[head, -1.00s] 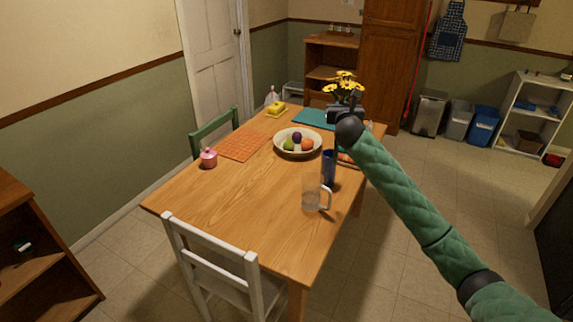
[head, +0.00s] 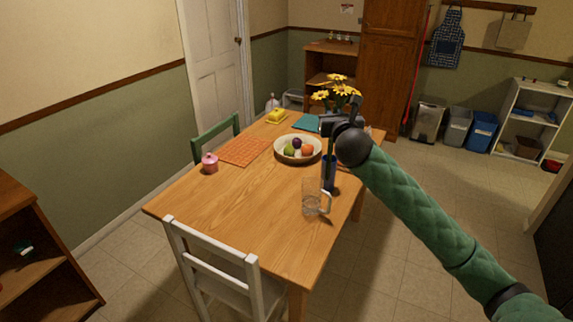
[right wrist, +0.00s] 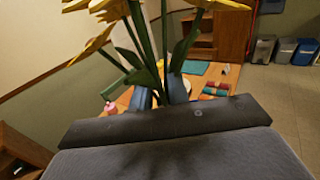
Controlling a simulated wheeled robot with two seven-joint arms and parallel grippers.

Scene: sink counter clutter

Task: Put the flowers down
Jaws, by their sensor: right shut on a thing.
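The yellow flowers (head: 336,92) are in my right gripper (head: 328,124), above the right side of the wooden table. The gripper is shut on their green stems. In the right wrist view, the flowers (right wrist: 95,38) and stems rise from between the fingers (right wrist: 160,92). In the head view, the stems hang below the gripper toward a tall blue vase (head: 328,172) on the table. I cannot tell whether the stem ends are inside the vase or in front of it. My left gripper is not in view.
A clear glass mug (head: 313,205) stands just in front of the vase. A bowl of fruit (head: 280,158) is to its left. The table's (head: 235,205) front left is bare.

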